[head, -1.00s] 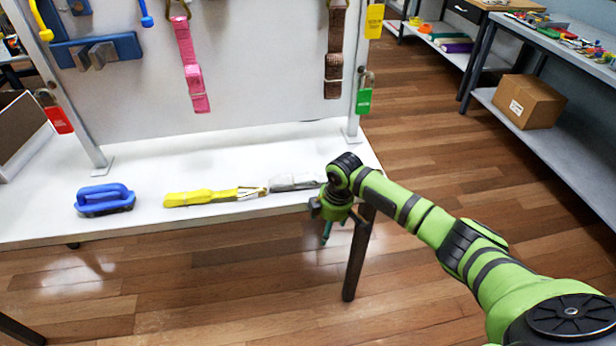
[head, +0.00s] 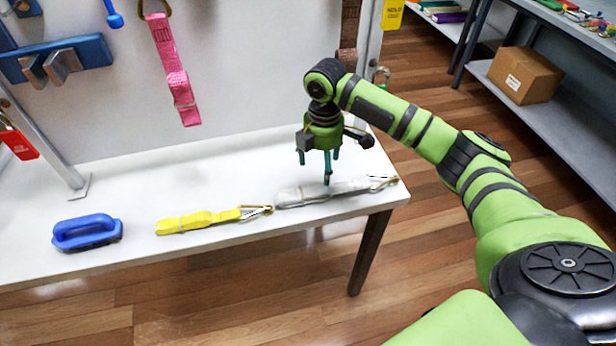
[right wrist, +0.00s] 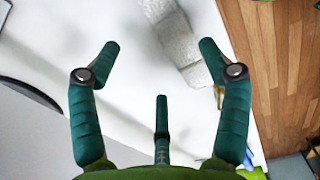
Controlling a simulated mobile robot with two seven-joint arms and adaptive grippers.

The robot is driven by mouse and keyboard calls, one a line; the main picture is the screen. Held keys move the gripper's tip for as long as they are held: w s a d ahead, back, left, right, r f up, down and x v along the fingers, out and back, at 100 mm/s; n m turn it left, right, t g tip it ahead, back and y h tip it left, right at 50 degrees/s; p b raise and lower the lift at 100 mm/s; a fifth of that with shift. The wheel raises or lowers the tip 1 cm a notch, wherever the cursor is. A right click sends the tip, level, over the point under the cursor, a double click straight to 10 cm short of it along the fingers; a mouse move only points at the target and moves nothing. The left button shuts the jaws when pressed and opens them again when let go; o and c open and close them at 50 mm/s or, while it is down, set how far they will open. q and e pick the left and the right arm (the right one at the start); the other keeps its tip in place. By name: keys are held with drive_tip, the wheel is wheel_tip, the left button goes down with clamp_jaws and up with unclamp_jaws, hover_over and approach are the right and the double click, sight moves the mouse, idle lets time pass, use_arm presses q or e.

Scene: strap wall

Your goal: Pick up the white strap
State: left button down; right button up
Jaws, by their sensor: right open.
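The white strap (head: 312,193) lies flat along the front of the white table, with a metal hook at its right end. My right gripper (head: 320,168) is open and empty, above and slightly behind the strap, with its fingers pointing down. In the right wrist view the open fingers (right wrist: 160,62) frame bare table. The strap (right wrist: 178,42) shows there beyond them, towards the upper right, partly behind the right finger. I cannot tell the exact height of the fingertips over the table. My left gripper is not in view.
A yellow strap (head: 198,222) lies just left of the white one, its hook end close to it. A blue handled block (head: 86,232) sits further left. A pink strap (head: 172,70) hangs on the upright panel behind. The table (head: 130,190) ends just right of the strap.

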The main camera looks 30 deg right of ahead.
sight(340, 189)
drive_tip(key=shift+w+f, duration=0.1)
drive_tip(key=shift+f, duration=0.3)
drive_tip(key=shift+s+d+f+p, duration=0.1)
drive_tip(key=shift+s+f+p, duration=0.5)
drive_tip(key=shift+s+f, duration=0.45)
drive_tip(key=f, duration=0.3)
drive_tip(key=shift+w, duration=0.25)
drive_tip(key=shift+w+f, duration=0.1)
drive_tip(key=shift+f, duration=0.3)
drive_tip(key=c, duration=1.4)
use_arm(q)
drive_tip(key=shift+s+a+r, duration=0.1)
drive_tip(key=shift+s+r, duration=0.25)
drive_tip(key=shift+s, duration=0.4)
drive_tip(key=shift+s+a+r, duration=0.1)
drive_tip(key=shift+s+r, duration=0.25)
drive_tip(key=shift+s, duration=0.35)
